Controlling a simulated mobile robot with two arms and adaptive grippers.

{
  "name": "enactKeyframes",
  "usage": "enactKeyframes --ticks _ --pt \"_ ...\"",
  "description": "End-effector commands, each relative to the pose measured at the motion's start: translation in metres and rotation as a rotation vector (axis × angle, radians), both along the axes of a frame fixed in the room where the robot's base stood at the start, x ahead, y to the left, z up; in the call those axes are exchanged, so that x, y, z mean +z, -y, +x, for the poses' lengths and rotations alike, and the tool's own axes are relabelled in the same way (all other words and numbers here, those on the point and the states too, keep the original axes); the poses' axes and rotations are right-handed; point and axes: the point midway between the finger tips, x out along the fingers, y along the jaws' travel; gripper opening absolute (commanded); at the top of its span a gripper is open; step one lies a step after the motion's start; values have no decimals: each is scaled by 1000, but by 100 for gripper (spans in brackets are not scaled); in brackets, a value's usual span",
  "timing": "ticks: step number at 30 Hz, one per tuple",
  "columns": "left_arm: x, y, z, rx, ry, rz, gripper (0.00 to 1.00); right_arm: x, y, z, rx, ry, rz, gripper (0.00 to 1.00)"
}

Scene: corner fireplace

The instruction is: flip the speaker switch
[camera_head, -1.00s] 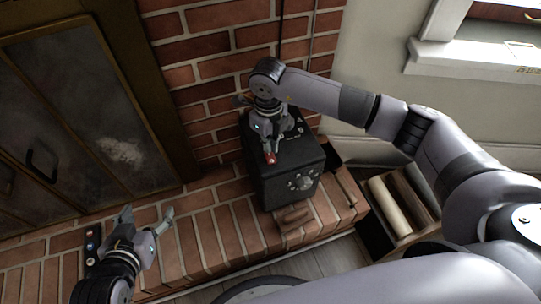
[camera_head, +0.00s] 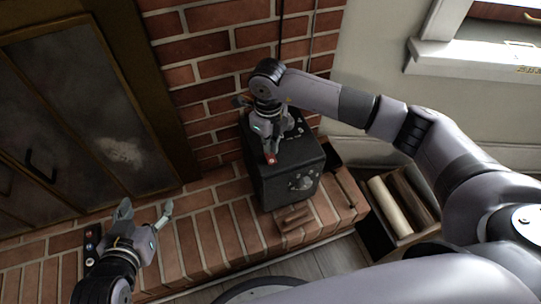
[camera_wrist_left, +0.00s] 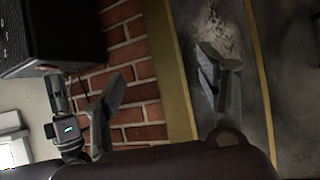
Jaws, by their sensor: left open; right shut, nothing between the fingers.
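The speaker (camera_head: 285,172) is a black box standing on the brick hearth, with a round grille on its front. A small red switch (camera_head: 271,159) sits on its top near the front edge. My right gripper (camera_head: 272,152) points down over the speaker top, shut and empty, with its tips at the red switch. I cannot tell whether they touch it. My left gripper (camera_head: 147,212) is open and empty above the hearth, left of the speaker. In the left wrist view its fingers (camera_wrist_left: 165,95) are apart, and the dark speaker (camera_wrist_left: 50,35) shows at the upper left.
The brick hearth (camera_head: 205,222) is mostly clear between my left gripper and the speaker. A dark metal fireplace door (camera_head: 80,120) stands at the left. A box with rolled or log-like pieces (camera_head: 390,207) is right of the hearth. The window sill (camera_head: 470,63) is at the upper right.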

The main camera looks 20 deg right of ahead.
Motion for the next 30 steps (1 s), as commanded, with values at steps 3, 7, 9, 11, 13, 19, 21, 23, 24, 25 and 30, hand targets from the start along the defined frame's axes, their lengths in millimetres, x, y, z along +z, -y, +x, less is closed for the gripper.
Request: enactKeyframes --ticks 3,7,9,11,13,19,21,23,24,25,30 --pt "2 1 2 -1 13 -3 66 -1 0 0 0 0 0 0" --pt "3 1 2 -1 19 -5 66 -1 0 0 0 0 0 0" --pt "3 1 3 -1 22 -5 66 -2 0 0 0 0 0 0" --pt "4 2 4 -2 27 -7 66 -2 0 0 0 0 0 0" --pt "5 2 4 -2 33 -8 66 -2 0 0 0 0 0 0" --pt "8 3 6 -3 50 -12 66 -3 0 0 0 0 0 0" --pt "8 3 7 -3 54 -13 66 -4 0 0 0 0 0 0" --pt "9 3 7 -3 56 -13 66 -4 0 0 0 0 0 0" --pt "9 3 7 -3 59 -14 66 -4 0 0 0 0 0 0" --pt "10 3 8 -4 62 -15 66 -4 0 0 0 0 0 0" --pt "13 4 10 -5 80 -19 66 -5 0 0 0 0 0 0"
